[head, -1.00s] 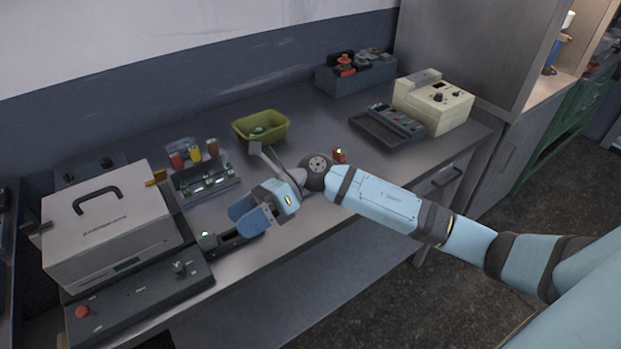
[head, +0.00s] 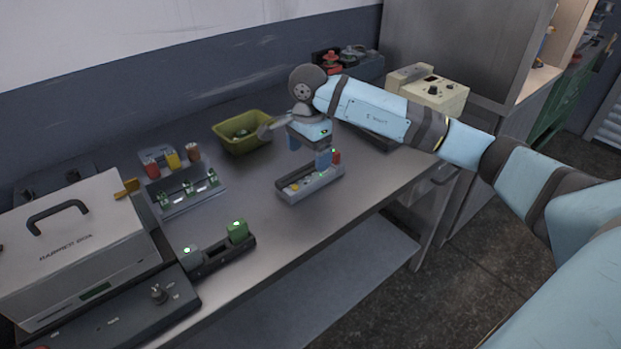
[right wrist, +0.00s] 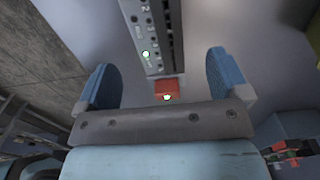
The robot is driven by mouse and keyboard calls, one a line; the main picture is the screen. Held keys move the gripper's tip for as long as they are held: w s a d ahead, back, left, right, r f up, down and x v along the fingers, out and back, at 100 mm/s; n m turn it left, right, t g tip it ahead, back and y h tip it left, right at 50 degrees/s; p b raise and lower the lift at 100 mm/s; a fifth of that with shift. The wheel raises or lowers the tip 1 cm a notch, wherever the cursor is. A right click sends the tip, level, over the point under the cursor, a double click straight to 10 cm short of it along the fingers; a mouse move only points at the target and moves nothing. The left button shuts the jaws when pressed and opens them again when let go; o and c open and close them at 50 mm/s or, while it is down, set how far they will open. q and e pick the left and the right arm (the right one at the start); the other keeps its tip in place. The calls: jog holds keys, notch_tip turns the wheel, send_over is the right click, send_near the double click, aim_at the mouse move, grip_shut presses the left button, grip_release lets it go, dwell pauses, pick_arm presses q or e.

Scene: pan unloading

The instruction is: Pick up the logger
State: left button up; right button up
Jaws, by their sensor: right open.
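A small red block (head: 336,157) with a lit lamp stands at the far right end of a grey numbered strip (head: 325,185) on the bench. It may be the logger; no label is readable. My right gripper (head: 309,152) is open and empty, pointing down above the strip, just left of the red block. In the right wrist view the red block (right wrist: 166,88) shows between the open fingers of the right gripper (right wrist: 160,62), beyond them, with the numbered strip (right wrist: 155,35) running away from it. My left gripper is not in view.
A slotted rack (head: 186,193), an olive bin (head: 242,133) and a grey box (head: 75,243) stand left of the gripper. A cream instrument (head: 430,91) stands behind my forearm. The front middle bench is clear.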

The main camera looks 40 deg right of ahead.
aim_at(311, 173)
jog(key=shift+s+d+f, duration=0.1)
jog(key=shift+f, duration=1.65)
jog(key=shift+s+d+f, duration=0.1)
jog(key=shift+f, duration=1.6)
jog(key=shift+w, duration=0.1)
jog(key=c, duration=1.2)
jog(key=shift+r, duration=0.15)
